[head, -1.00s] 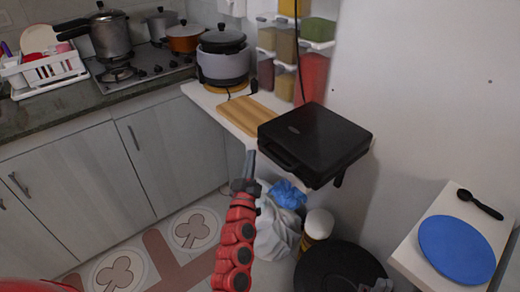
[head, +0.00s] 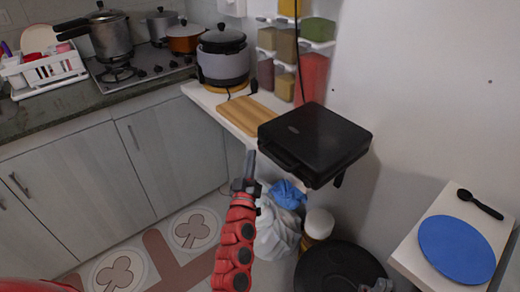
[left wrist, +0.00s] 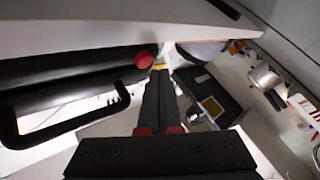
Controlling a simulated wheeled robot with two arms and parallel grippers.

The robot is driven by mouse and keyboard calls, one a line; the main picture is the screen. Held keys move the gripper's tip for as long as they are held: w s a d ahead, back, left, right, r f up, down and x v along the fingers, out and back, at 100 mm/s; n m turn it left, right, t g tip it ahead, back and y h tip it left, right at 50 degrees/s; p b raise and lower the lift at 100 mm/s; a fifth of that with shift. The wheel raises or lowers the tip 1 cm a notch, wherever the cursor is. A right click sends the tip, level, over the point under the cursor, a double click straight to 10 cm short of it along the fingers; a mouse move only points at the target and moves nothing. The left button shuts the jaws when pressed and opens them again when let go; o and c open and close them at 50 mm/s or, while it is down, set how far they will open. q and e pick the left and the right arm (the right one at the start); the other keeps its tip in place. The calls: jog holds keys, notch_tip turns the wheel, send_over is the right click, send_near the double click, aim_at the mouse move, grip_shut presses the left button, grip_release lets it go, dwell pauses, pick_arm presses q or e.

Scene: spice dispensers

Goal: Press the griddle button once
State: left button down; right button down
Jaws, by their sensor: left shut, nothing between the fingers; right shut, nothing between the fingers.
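The griddle (head: 316,140) is a closed black appliance on the end of the white shelf against the wall. In the left wrist view, the griddle (left wrist: 60,75) fills the left side, with its black handle (left wrist: 70,130) toward me. A round red button (left wrist: 143,61) shows at its end; I cannot make this button out in the head view. My left gripper (head: 250,160) is shut and empty, left of the griddle. In the left wrist view, its fingertips (left wrist: 159,73) are just right of the red button, seemingly apart from it. My right gripper (head: 378,286) is partly visible at the bottom edge, shut and empty.
A wooden board (head: 246,115) and a rice cooker (head: 223,60) stand farther along the shelf. Spice dispensers (head: 285,45) hang on the wall. A white bag (head: 275,230) and a jar (head: 318,224) are below. A blue plate (head: 457,250) lies on the right shelf.

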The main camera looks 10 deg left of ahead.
pick_arm(q)
jog(key=shift+w, duration=0.1)
jog(key=shift+w+d, duration=0.25)
jog(key=shift+w+d, duration=0.25)
jog(key=shift+w, duration=0.05)
dwell(0.7)
dwell(0.3)
jog(key=shift+s+a, duration=0.5)
jog(key=shift+s, duration=0.15)
jog(key=s+a, duration=0.1)
jog(key=s, duration=0.1)
jog(key=s+a+b, duration=0.1)
jog(key=s+a, duration=0.1)
dwell(0.4)
